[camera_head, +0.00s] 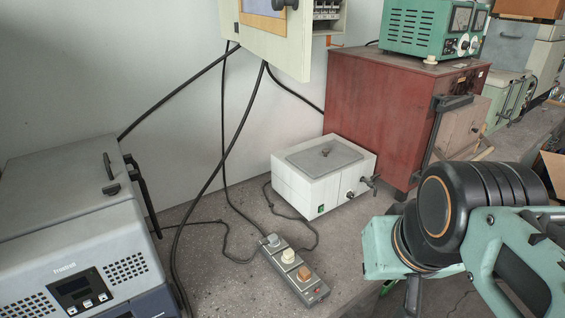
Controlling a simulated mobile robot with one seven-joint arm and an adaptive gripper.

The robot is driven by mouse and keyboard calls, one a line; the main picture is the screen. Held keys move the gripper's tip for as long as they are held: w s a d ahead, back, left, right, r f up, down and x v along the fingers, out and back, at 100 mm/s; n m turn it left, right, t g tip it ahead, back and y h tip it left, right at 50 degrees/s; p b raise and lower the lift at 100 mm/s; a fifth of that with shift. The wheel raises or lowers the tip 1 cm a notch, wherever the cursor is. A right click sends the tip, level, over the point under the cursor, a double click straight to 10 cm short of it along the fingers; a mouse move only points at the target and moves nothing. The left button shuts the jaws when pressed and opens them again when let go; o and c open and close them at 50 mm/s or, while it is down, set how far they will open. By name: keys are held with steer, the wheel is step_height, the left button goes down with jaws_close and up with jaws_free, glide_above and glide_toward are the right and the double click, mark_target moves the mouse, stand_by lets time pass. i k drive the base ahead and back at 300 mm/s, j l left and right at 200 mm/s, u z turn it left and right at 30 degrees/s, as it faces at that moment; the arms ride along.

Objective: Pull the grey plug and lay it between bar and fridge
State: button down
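The grey power bar (312,287) lies on the bench, slanting from upper left to lower right. The grey plug (271,240) sits in its far end, with a dark cable beside it. A cream plug (288,256) and a brown plug (304,273) sit further along the bar. The grey-blue appliance (75,240) at the left, with a small display and vents, looks like the fridge. Bare bench (205,275) lies between it and the bar. My teal and black arm reaches in from the right, away from the bar; I cannot make out my gripper.
A white box unit (318,190) with a side tap stands behind the bar. A red-brown cabinet (372,100) carries a green meter unit (430,27). A wall panel (290,45) hangs above. Black cables (215,165) drop to the bench between appliance and bar. The bench's front edge is right of the bar.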

mark_target(273, 239)
steer(key=u, duration=0.5)
steer(key=j+z, duration=0.3)
steer(key=j, duration=0.25)
steer(key=i+l+u, duration=0.4)
steer(key=l, duration=0.2)
steer(key=i+l+u, duration=0.2)
steer(key=l, duration=0.15)
steer(key=l+u, duration=0.2)
steer(key=l, duration=0.15)
steer(key=i+l+u, duration=0.2)
steer(key=l, duration=0.2)
steer(key=k+l+u, duration=0.25)
steer(key=u, duration=0.2)
